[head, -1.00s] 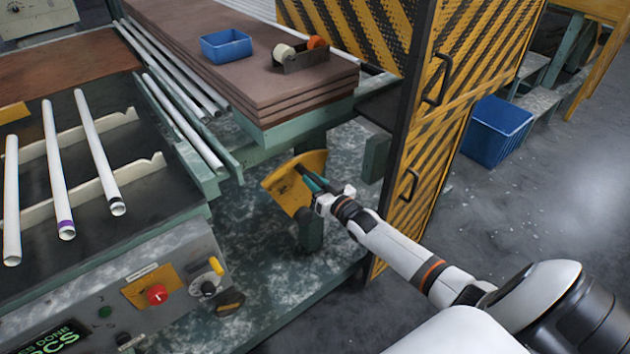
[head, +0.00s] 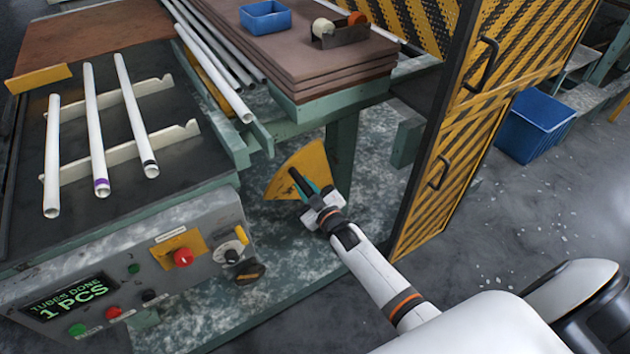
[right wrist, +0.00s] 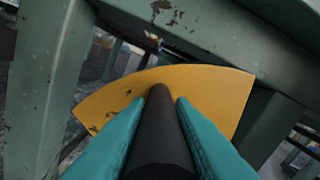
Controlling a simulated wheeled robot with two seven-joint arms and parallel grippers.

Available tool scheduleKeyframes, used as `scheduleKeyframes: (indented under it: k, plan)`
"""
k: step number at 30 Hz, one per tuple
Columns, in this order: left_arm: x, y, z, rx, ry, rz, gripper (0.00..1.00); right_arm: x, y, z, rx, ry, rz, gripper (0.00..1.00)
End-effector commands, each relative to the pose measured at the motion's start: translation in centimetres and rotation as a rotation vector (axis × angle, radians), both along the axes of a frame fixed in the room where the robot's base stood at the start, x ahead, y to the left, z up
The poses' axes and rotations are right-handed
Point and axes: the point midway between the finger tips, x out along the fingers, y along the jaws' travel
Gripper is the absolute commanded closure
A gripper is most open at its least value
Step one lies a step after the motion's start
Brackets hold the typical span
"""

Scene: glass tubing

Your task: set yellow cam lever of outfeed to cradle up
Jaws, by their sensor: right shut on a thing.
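The yellow cam lever shows as a fan-shaped yellow plate (head: 292,170) with a dark handle (head: 297,180), low beside the green frame under the outfeed end in the head view. My right gripper (head: 308,190) is shut on the dark handle. In the right wrist view, its teal fingers (right wrist: 155,140) lie on both sides of the handle (right wrist: 160,125), with the yellow plate (right wrist: 215,90) behind. The plate's lower part and pivot are partly hidden by the gripper. My left gripper is not in view.
A striped yellow-and-black guard door (head: 455,150) stands close right of my right arm. A green leg (head: 341,150) is behind the lever. The control panel (head: 130,270) is at the left, with white tubes (head: 95,130) on a rack above. A blue crate (head: 537,125) stands on the floor.

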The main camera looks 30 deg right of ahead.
Motion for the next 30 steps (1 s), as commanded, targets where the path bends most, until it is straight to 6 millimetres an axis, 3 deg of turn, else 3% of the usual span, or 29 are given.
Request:
scheduleKeyframes:
  k: [6, 19, 20, 23, 30]
  plan:
    - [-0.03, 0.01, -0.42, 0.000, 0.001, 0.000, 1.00, -0.13, 0.92, -0.81, -0.044, -0.001, 0.001, 1.00]
    - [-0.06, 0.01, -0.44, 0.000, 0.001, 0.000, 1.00, -0.16, 1.00, -0.88, -0.052, 0.000, 0.001, 1.00]
    - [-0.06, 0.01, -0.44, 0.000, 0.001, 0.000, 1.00, -0.15, 1.00, -0.88, -0.052, 0.000, 0.001, 0.73]
    - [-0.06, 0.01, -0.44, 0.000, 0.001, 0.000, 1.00, -0.14, 0.96, -0.85, -0.052, -0.001, 0.001, 0.57]
    - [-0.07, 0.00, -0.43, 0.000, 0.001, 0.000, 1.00, -0.10, 0.90, -0.76, -0.053, -0.003, 0.000, 0.57]
